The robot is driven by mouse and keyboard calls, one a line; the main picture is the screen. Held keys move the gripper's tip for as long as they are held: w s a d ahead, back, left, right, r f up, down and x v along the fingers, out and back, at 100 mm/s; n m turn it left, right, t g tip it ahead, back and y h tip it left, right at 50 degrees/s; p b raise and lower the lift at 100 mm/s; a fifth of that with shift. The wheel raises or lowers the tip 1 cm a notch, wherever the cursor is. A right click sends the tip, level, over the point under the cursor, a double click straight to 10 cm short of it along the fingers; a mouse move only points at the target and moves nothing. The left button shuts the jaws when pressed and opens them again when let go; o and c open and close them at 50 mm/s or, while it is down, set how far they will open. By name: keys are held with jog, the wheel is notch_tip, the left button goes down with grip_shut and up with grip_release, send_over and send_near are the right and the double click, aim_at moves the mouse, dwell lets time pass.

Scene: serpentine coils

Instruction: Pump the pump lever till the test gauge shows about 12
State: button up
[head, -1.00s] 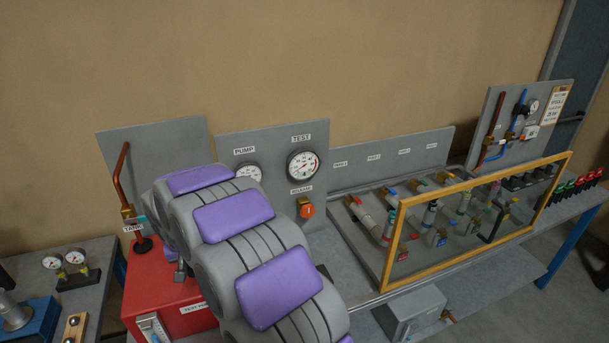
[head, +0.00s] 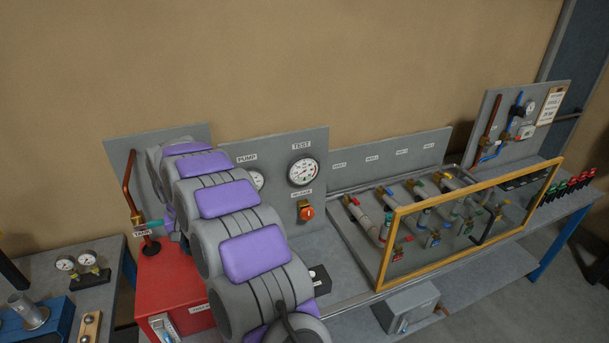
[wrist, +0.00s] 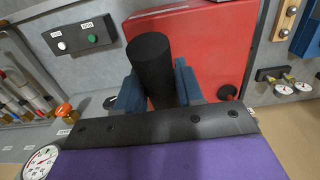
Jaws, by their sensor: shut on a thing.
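The black pump lever handle (wrist: 149,60) stands between the blue fingers of my gripper (wrist: 157,88) in the wrist view, and the gripper is shut on it. In the head view my arm hides both the gripper and the lever. The white round test gauge (head: 302,171) is on the grey panel under the TEST label; its reading is too small to tell for sure. It also shows at the lower left of the wrist view (wrist: 40,163). The pump gauge (head: 257,180) is partly hidden by my arm.
A red tank box (head: 172,285) stands below my arm. An orange release knob (head: 306,213) is under the test gauge. A yellow-framed clear guard (head: 470,225) covers pipes and valves at right.

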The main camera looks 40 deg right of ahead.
jog(key=shift+g+y, duration=0.3)
jog(key=shift+g, duration=0.6)
jog(key=shift+w+d+r+p, duration=0.1)
jog(key=shift+w+r+p, duration=0.2)
jog(key=shift+r+p, duration=0.5)
jog(key=shift+w+d+r+p, duration=0.1)
jog(key=shift+w+r+p, duration=0.2)
jog(key=shift+r+p, duration=0.45)
jog(key=shift+w+d+r+p, duration=0.1)
jog(key=shift+w+r+p, duration=0.2)
jog(key=shift+r+p, duration=0.5)
jog(key=shift+w+r+g+p, duration=0.4)
jog(key=shift+r+p, duration=0.3)
jog(key=shift+p, duration=0.45)
jog(key=shift+f, duration=0.1)
